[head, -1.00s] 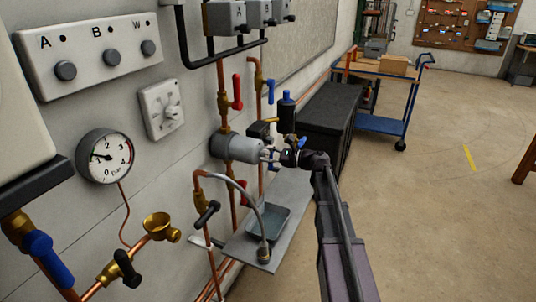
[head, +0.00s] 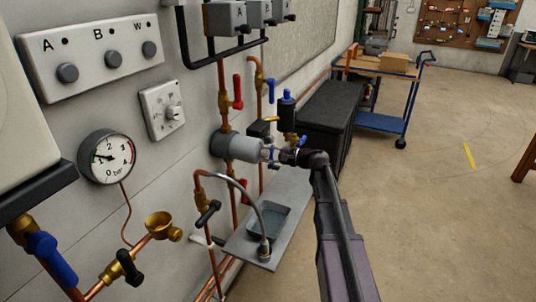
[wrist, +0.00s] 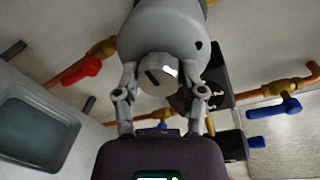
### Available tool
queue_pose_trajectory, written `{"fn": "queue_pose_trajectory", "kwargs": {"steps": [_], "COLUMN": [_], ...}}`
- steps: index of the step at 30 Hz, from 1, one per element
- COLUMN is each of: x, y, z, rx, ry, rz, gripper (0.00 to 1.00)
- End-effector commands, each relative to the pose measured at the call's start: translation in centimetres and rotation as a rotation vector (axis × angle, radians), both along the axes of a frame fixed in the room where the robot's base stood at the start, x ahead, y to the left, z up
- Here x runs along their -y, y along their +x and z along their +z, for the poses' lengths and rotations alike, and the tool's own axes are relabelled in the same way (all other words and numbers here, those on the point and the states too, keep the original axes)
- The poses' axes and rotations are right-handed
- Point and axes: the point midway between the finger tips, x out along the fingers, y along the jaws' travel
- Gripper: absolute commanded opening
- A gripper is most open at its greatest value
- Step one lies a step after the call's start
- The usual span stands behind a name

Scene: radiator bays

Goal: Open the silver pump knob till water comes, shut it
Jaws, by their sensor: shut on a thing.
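The grey pump (head: 240,147) sticks out from the copper pipe on the wall. Its round silver knob (wrist: 158,74), with a dark slot in its face, sits at the pump's front end in the wrist view. My gripper (wrist: 162,88) is shut on the knob, one finger on each side. In the head view my gripper (head: 272,154) meets the pump's end and hides most of the knob. I see no water coming from the pump. A grey tray (head: 268,239) stands below on a shelf; it also shows in the wrist view (wrist: 32,152).
Red (head: 237,92) and blue (head: 271,91) valve levers are above the pump. A pressure gauge (head: 106,157) is on the wall at left. A bent hose (head: 243,189) reaches down beside the tray. A black chest (head: 327,112) stands behind.

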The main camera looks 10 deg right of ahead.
Motion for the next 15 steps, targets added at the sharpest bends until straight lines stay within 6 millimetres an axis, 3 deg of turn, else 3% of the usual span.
{"fn": "queue_pose_trajectory", "kwargs": {"steps": [14, 15], "x": [-0.19, -0.18], "y": [-0.22, -0.22], "z": [-0.14, -0.14], "rx": [0.017, 0.017], "ry": [-0.018, -0.018], "rz": [0.007, 0.007], "gripper": [0.05, 0.56]}}
